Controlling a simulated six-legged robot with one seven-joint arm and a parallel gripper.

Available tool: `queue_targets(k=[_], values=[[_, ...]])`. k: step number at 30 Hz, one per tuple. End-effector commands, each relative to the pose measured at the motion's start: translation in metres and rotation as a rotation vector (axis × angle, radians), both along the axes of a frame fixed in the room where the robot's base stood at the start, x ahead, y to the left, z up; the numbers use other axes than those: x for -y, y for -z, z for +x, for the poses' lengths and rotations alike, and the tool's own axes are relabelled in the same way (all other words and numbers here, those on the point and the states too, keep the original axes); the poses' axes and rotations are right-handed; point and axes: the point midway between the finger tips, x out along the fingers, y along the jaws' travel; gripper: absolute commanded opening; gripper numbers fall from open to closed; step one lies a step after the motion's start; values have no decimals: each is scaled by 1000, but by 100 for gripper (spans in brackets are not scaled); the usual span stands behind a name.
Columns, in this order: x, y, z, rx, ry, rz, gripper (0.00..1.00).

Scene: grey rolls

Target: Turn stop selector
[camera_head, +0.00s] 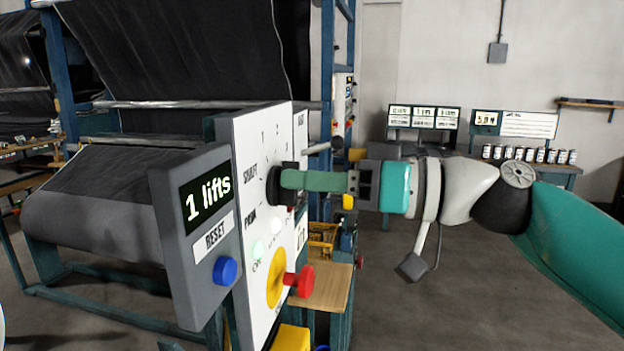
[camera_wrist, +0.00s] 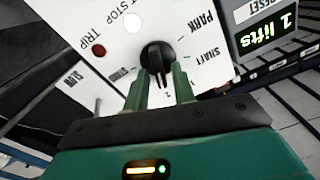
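The selector is a black knob (camera_wrist: 157,58) on a white panel (camera_wrist: 205,50) marked PARK, SHAFT and numbers, seen upside down in the wrist view. Its raised bar points toward the bottom of that view. My gripper (camera_wrist: 160,72) has two green fingers at either side of the bar, with a little panel showing between; contact is not clear. In the head view my gripper (camera_head: 285,180) reaches in from the right to the panel (camera_head: 250,135), and its fingertips meet the dark knob (camera_head: 274,184), which they partly hide.
A grey box (camera_head: 172,240) with a "1 lifts" display and blue RESET button (camera_head: 225,269) juts out left of the panel. A red knob (camera_head: 300,281) on a yellow disc stands out below my gripper. A red TRIP lamp (camera_wrist: 98,50) is beside the selector. Floor at right is clear.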

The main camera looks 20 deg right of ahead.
Motion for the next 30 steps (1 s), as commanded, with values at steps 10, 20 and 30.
queue_targets(k=[10,20,30], values=[[0,0,0,-3,0,2,0],[1,1,1,-88,3,63,0],[3,2,2,-296,4,213,0]])
